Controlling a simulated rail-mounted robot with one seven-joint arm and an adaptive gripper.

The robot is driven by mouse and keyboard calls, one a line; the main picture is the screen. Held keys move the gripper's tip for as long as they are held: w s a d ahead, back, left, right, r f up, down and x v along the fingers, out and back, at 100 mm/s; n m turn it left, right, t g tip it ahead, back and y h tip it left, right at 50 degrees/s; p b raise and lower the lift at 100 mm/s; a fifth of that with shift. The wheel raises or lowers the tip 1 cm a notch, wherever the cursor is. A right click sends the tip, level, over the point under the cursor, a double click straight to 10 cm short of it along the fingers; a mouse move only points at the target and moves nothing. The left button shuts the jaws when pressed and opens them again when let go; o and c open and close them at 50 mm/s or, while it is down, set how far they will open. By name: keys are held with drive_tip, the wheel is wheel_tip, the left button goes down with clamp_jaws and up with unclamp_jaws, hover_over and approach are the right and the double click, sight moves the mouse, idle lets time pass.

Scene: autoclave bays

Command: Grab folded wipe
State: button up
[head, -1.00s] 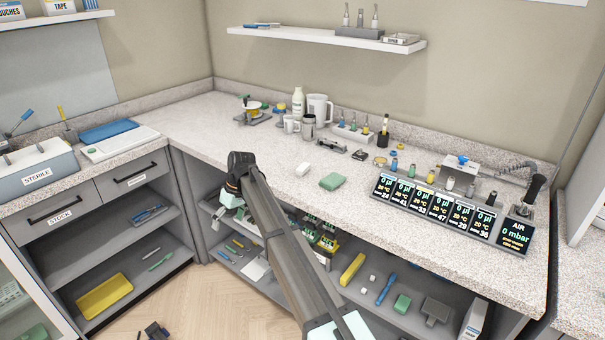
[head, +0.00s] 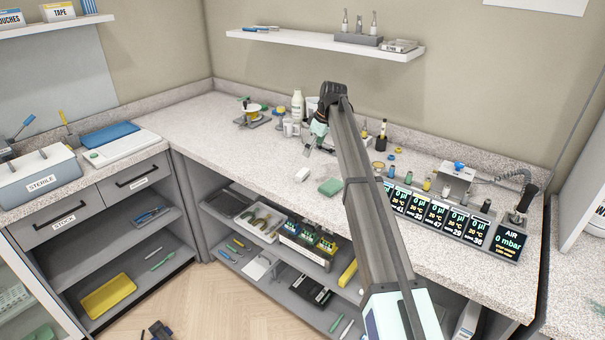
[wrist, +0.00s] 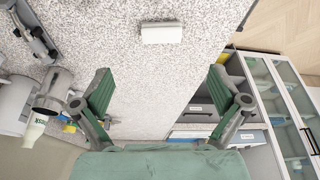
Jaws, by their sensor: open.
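Bottles and metal cups (wrist: 50,92) stand close by at the left of the wrist view. A row of black displays (head: 440,217) lines the bench to the right. A wall shelf (head: 325,43) hangs above. The bench left of the white block is clear.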

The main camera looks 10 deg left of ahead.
drive_tip(key=p, duration=0.2)
hover_over(303, 172)
drive_tip(key=d, duration=0.2)
drive_tip(key=f, duration=0.6)
drive_tip(key=shift+s+f, duration=0.25)
drive_tip(key=shift+s, duration=0.05)
drive_tip(key=shift+a+p+x, duration=0.15)
drive_tip(key=shift+p+x, duration=0.35)
drive_tip(key=shift+x, duration=0.8)
drive_tip(key=shift+a+p+x, duration=0.15)
drive_tip(key=shift+p+x, duration=0.35)
drive_tip(key=shift+x, duration=0.8)
drive_tip(key=shift+r, duration=0.1)
drive_tip(key=c, duration=0.8)
